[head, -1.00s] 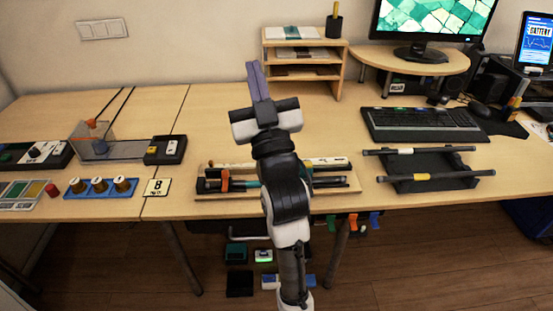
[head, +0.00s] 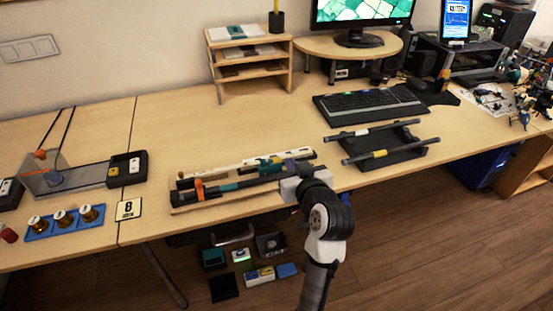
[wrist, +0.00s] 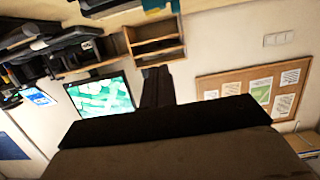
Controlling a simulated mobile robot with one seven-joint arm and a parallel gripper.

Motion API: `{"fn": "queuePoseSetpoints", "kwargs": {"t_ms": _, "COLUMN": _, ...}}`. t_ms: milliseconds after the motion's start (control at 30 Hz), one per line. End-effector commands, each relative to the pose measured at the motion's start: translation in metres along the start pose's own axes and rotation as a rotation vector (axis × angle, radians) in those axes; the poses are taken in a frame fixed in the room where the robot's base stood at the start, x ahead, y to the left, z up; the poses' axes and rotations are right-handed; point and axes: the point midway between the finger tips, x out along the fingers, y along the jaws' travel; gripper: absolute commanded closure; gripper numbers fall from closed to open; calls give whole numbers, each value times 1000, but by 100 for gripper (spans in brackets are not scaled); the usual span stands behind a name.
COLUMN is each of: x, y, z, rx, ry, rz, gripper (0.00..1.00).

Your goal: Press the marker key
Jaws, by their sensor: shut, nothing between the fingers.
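I cannot tell which thing is the marker key. A small dark box (head: 127,168) with a white key-like face on top sits at the left of the table, at the end of a grey plate. A black keyboard (head: 370,103) lies at the back right, its single keys too small to read. My gripper (head: 297,169) is shut and empty, beside the right end of the wooden tray with rods. Its dark fingers also show together in the wrist view (wrist: 157,86), with no key near them. My arm hides part of the tray's right end.
The wooden tray (head: 225,205) holds rods and coloured clips along the front edge. A dark rack (head: 385,147) with two rods stands to its right. The table middle is clear.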

Motion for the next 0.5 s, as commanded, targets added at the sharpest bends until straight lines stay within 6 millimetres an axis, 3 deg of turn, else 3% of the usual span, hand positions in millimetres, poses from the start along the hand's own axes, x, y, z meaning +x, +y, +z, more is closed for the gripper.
{"fn": "queuePoseSetpoints", "kwargs": {"t_ms": 233, "x": 19, "y": 0, "z": -2, "rx": 0, "ry": 1, "rz": -2, "gripper": 100}}
{"fn": "queuePoseSetpoints", "kwargs": {"t_ms": 500, "x": 76, "y": -1, "z": -3, "rx": -1, "ry": -1, "rz": -2, "gripper": 100}}
